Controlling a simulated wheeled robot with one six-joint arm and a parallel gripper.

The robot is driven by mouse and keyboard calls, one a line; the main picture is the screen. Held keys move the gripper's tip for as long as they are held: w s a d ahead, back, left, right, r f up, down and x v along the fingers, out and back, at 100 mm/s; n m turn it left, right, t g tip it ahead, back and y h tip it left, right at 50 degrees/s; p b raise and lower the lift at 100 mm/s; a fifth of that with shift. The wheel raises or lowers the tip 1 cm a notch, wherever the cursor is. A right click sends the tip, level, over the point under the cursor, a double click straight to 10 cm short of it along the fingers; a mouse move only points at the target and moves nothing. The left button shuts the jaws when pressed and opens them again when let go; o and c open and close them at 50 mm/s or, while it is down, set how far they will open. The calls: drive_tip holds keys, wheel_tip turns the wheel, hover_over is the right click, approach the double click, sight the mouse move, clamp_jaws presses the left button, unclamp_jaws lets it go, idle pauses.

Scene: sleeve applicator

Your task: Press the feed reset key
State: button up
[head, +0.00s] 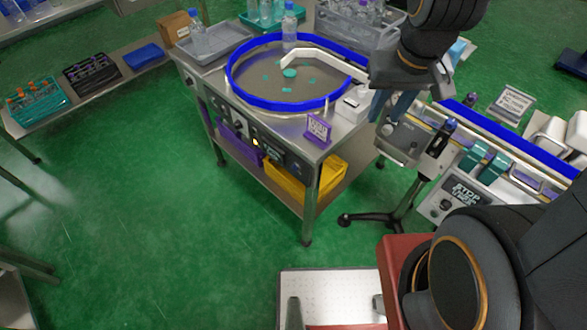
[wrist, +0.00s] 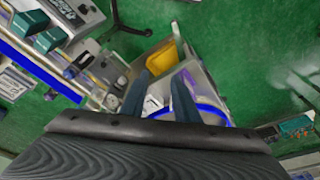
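The front panel (head: 272,152) of the steel cart with the round blue-rimmed table (head: 234,93) carries dark labels, knobs and a small lit amber button (head: 255,142). The lettering is too small to read, so I cannot tell which control is the feed reset key. My gripper (head: 389,108) hangs to the right of the round table, apart from the panel. In the wrist view its two fingers (wrist: 162,84) stand apart with nothing held between them. The panel's controls are not clear in the wrist view.
A purple sign (head: 318,127) stands on the cart's front corner. Yellow (head: 306,180) and purple bins sit on its lower shelf. A conveyor (head: 525,148) with a STOP-labelled box (head: 460,195) is at right. Green floor (head: 150,220) is open in front of the cart.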

clamp_jaws()
idle(1.4)
